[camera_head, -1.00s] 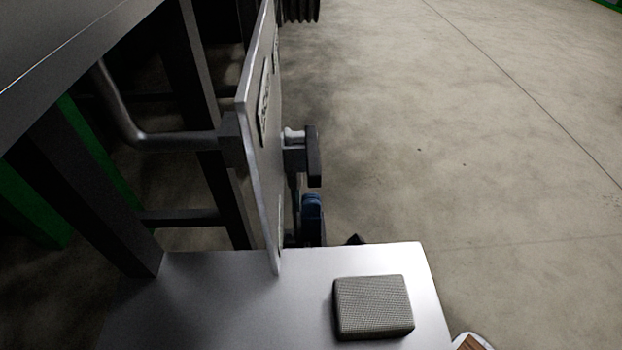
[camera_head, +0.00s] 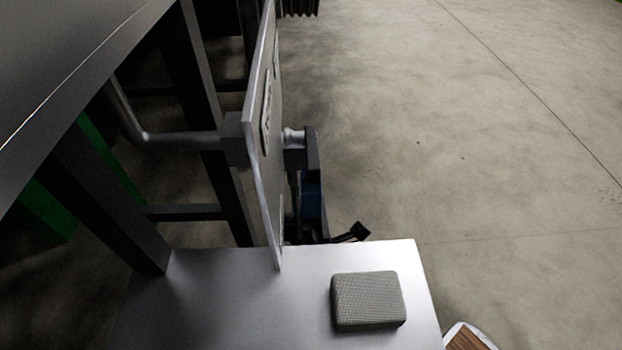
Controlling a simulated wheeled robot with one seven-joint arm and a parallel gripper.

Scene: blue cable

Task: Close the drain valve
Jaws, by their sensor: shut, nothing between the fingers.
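The drain valve shows a pale metal stem (camera_head: 293,137) on the right face of an upright metal panel (camera_head: 262,130). A dark handle (camera_head: 312,148) is joined to the stem and hangs downward, seen nearly edge-on. My gripper (camera_head: 311,193), a blue and dark shape, is shut and empty directly below the handle. It overlaps the handle's lower part in the picture; I cannot tell whether they touch. A black part, apparently mine, sticks out to its lower right. The panel and the metal ledge hide much of the gripper and the lower valve.
A metal ledge (camera_head: 210,300) in front carries a grey textured block (camera_head: 368,300). A bent pipe (camera_head: 175,143) and dark frame posts stand left of the panel. Open concrete floor (camera_head: 480,150) lies to the right. A brown, white-edged object (camera_head: 468,341) is at the lower right.

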